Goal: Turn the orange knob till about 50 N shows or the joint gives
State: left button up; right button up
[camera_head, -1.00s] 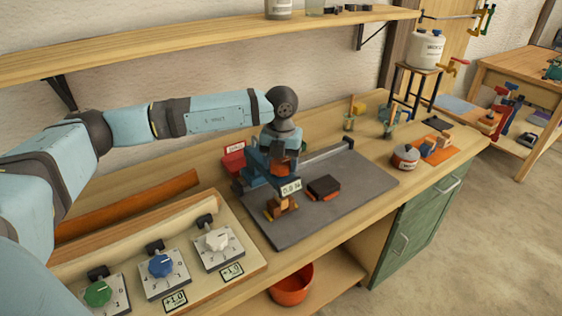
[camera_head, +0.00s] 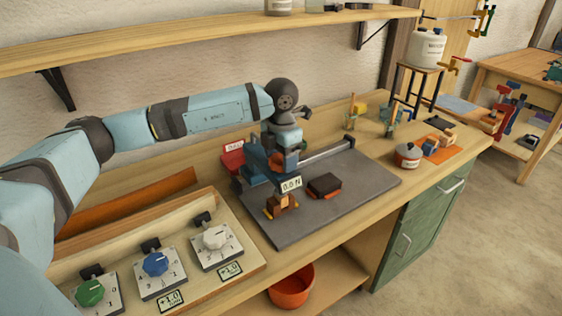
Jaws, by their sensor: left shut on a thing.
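The orange knob (camera_head: 277,161) sits on top of a small blue test stand (camera_head: 257,166) on the dark grey plate (camera_head: 345,197). My left gripper (camera_head: 286,159) comes down from above and is shut on the knob, hiding much of it. A small white display (camera_head: 291,184) on the stand's front shows a value near zero in N; its last digit is hard to read. A brown wooden joint piece (camera_head: 281,203) stands below the display, with orange-yellow bits at its foot. My right gripper is out of view.
A panel with green (camera_head: 90,292), blue (camera_head: 156,264) and white (camera_head: 215,237) knobs lies front left. A dark block (camera_head: 324,185) is right of the stand. A round tin (camera_head: 407,156) stands farther right.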

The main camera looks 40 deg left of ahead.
pick_arm(q)
jog(key=m+b, duration=0.2)
jog(key=m, duration=0.3)
jog(key=shift+m, duration=0.3)
jog(key=m+b, duration=0.1)
jog(key=m, duration=0.2)
jog(key=shift+m, duration=0.3)
jog(key=m+b, duration=0.1)
jog(key=m, duration=0.2)
jog(key=m+b, duration=0.1)
jog(key=m, duration=0.1)
jog(key=shift+m, duration=0.4)
jog(key=shift+m+b, duration=0.35)
jog(key=shift+m, duration=0.65)
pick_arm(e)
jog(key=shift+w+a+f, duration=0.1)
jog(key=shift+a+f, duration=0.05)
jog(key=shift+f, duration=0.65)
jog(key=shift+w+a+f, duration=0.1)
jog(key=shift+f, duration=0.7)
pick_arm(q)
jog(key=o, duration=0.9)
